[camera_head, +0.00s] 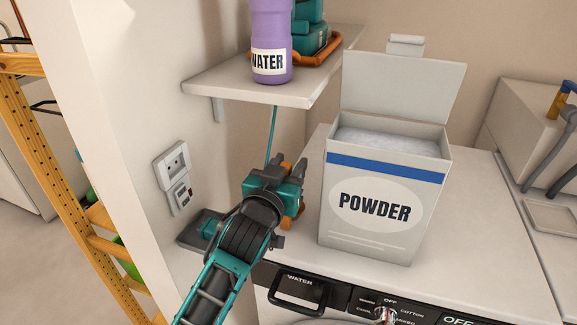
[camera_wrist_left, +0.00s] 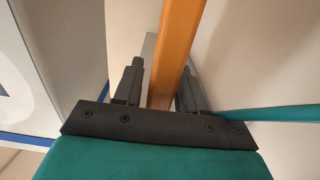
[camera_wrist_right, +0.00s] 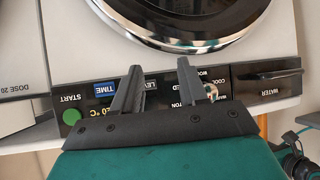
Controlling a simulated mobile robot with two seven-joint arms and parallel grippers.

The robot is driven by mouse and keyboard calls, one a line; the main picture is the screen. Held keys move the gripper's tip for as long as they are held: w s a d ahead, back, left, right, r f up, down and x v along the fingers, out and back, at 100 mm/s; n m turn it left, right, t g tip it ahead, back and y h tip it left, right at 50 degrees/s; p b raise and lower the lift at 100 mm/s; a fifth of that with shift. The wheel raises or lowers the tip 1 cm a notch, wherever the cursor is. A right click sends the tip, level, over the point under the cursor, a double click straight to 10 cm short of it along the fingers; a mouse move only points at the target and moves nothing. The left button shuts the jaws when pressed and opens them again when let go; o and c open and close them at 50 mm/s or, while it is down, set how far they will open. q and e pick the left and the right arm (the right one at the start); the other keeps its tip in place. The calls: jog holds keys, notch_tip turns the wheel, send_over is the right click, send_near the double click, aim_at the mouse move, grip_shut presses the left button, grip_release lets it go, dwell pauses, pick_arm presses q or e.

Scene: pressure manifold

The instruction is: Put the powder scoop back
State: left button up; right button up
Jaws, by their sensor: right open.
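The white powder box (camera_head: 372,200) stands on the washing machine with its lid raised and powder inside. An orange piece (camera_head: 287,222), perhaps the powder scoop, is upright left of the box, mostly hidden by my left gripper (camera_head: 287,172). In the left wrist view, an orange bar (camera_wrist_left: 178,50) runs between the fingers of my left gripper (camera_wrist_left: 161,80). A gap shows beside the left finger, so it looks open around the bar. My right gripper (camera_wrist_right: 159,75) is open and empty before the washer's panel (camera_wrist_right: 120,92). It is outside the head view.
A wall shelf (camera_head: 230,88) above holds a purple water bottle (camera_head: 271,45) and a teal appliance (camera_head: 312,38) with an orange base. A teal cord (camera_head: 272,135) hangs behind my left gripper. A wall socket (camera_head: 174,165) is on the left. The washer top right of the box is clear.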

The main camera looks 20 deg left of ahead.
pick_arm(q)
jog(key=shift+o, duration=1)
jog(key=shift+r, duration=0.25)
jog(key=s, duration=1.2)
jog(key=s+a+f+m+g, duration=0.1)
jog(key=s+f+g, duration=0.2)
jog(key=f, duration=1)
jog(key=s+f+m+g+h, duration=0.1)
jog(key=s+f+g, duration=0.3)
jog(key=s+f, duration=0.4)
notch_tip(320, 180, down, 6)
jog(key=shift+s+a+f, duration=0.15)
jog(key=shift+s+a, duration=0.2)
jog(key=shift+s, duration=0.05)
